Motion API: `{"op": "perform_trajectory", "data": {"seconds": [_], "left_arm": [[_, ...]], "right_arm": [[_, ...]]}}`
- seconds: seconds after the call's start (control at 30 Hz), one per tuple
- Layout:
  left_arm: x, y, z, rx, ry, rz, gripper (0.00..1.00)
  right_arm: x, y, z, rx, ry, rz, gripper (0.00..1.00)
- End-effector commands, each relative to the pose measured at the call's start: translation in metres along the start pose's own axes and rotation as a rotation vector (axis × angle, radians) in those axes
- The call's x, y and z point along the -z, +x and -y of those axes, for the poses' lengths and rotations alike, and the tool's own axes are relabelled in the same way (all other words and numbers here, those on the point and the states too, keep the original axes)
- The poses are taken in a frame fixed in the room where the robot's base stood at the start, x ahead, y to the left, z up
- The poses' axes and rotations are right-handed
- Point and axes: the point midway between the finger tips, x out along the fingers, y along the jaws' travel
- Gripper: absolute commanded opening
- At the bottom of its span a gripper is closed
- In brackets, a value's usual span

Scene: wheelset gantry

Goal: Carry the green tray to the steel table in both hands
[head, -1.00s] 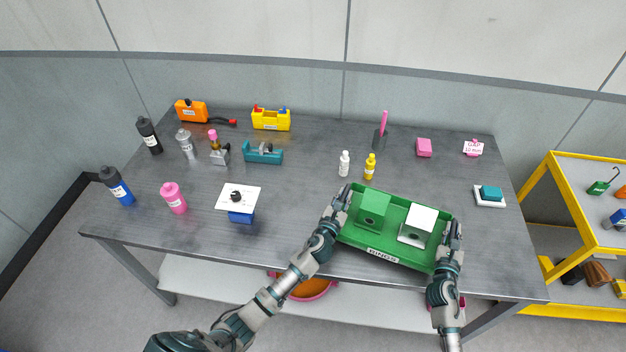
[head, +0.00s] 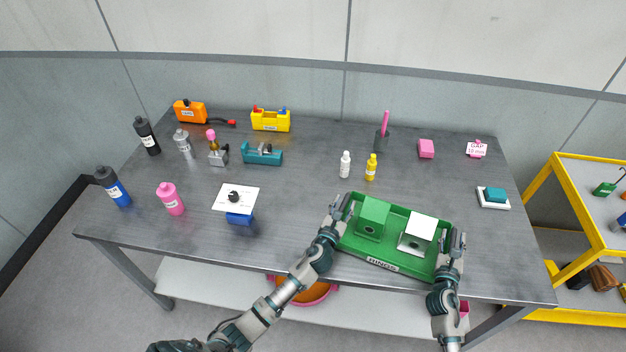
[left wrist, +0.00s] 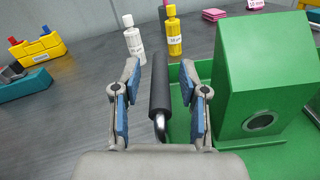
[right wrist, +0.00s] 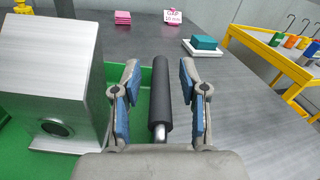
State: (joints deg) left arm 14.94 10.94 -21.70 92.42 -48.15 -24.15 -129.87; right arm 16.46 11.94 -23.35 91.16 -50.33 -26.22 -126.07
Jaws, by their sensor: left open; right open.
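The green tray (head: 392,262) rests on the steel table (head: 300,205) near its front edge, right of the middle. It holds a green block (head: 372,216) with a hole and a silver block (head: 417,234) with a hole. My left gripper (head: 340,210) is open at the tray's left end, its fingers on either side of the black handle (left wrist: 160,88). My right gripper (head: 453,243) is open at the right end, its fingers on either side of the other black handle (right wrist: 161,95). No finger visibly presses on a handle.
A white bottle (head: 345,164) and a yellow bottle (head: 371,167) stand behind the tray. A teal block on a white base (head: 494,197) lies to the right. A white card on a blue block (head: 236,200) is to the left. A yellow-framed cart (head: 590,220) stands at far right.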

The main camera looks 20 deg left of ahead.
Motion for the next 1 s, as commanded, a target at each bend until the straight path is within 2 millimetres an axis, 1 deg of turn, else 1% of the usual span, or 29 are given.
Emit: {"op": "perform_trajectory", "data": {"seconds": [0.17, 0.3, 0.4, 0.5, 0.67, 0.77, 0.87, 1.0], "left_arm": [[0.001, -0.034, 0.000, 0.002, 0.001, -0.001, 0.43], [0.002, -0.067, 0.001, 0.004, -0.001, -0.002, 0.43], [0.002, -0.086, 0.001, 0.003, 0.000, -0.002, 0.43], [0.002, -0.101, 0.001, 0.003, 0.000, -0.002, 0.43], [0.001, -0.113, 0.001, 0.002, -0.002, -0.001, 0.43], [0.001, -0.114, 0.001, 0.002, -0.002, -0.001, 0.43], [0.001, -0.114, 0.001, 0.002, -0.002, 0.000, 0.43], [0.001, -0.114, 0.001, 0.002, -0.001, 0.000, 0.43]], "right_arm": [[0.000, 0.000, 0.001, 0.001, 0.000, 0.000, 0.43], [0.000, 0.000, 0.001, 0.001, 0.000, 0.000, 0.43], [0.000, 0.000, 0.001, 0.001, -0.001, -0.001, 0.43], [0.001, 0.001, 0.001, 0.001, 0.000, -0.001, 0.43], [0.001, -0.002, 0.001, 0.001, -0.001, -0.001, 0.43], [0.002, -0.012, 0.001, 0.002, -0.002, -0.002, 0.43], [0.002, -0.030, 0.000, -0.001, -0.002, -0.002, 0.43], [0.002, -0.063, 0.000, 0.000, -0.001, -0.003, 0.43]]}}
